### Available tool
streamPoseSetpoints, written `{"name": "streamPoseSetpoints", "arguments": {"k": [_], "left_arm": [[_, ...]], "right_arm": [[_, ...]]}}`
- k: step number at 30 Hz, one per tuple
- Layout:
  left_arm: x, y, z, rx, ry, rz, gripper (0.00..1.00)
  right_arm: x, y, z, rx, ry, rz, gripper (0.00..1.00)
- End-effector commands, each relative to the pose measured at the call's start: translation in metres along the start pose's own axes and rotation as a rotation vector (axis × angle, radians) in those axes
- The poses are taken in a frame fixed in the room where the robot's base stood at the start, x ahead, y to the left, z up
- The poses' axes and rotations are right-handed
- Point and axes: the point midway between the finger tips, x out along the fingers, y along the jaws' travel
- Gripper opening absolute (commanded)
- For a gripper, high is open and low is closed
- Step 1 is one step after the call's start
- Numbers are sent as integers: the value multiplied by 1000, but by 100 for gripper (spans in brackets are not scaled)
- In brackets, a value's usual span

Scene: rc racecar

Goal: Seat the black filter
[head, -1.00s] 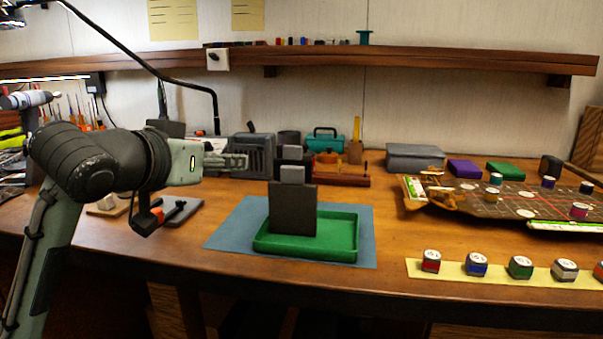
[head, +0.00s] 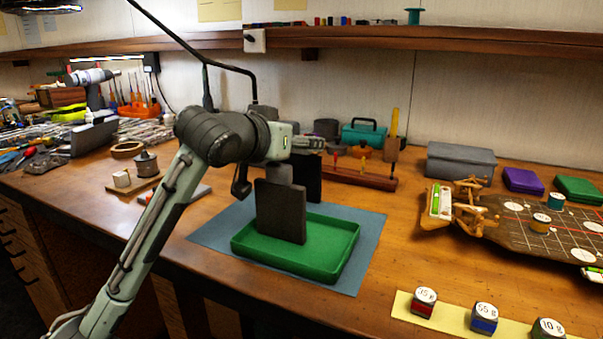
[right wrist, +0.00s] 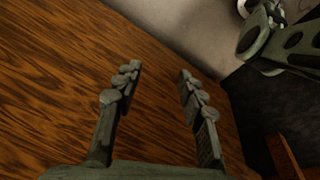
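A dark upright slab (head: 281,212) stands in a green tray (head: 340,262); I cannot tell whether it is the black filter. A small grey block (head: 279,173) shows at its top edge, and a black upright piece (head: 308,185) shows just behind it. My left gripper (head: 315,144) reaches in from the left above and behind the slab, pointing right. Its fingers look close together, but their gap and anything between them cannot be made out. My right gripper (right wrist: 157,82) shows only in its wrist view, open and empty, with a wooden surface beyond its fingers.
The tray sits on a blue mat (head: 215,235). A wooden rack (head: 360,178) and teal box (head: 363,137) stand behind. Bare table lies between mat and board.

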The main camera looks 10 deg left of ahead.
Motion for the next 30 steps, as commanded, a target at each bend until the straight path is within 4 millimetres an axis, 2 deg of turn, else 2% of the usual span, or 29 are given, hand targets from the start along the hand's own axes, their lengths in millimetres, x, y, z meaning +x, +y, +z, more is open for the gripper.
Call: {"name": "streamPoseSetpoints", "arguments": {"k": [5, 15, 25, 30], "left_arm": [[0, 0, 0, 0, 0, 0, 59], [0, 0, 0, 0, 0, 0, 19], [-1, 0, -2, 0, 0, 0, 18], [-5, 0, -16, -1, 4, 1, 18]], "right_arm": [[0, -1, 0, 0, -1, -1, 40], [0, -5, 0, 4, -3, -7, 40], [0, -5, 0, 4, -2, -8, 40], [-1, -6, 0, 5, -6, -8, 40]]}}
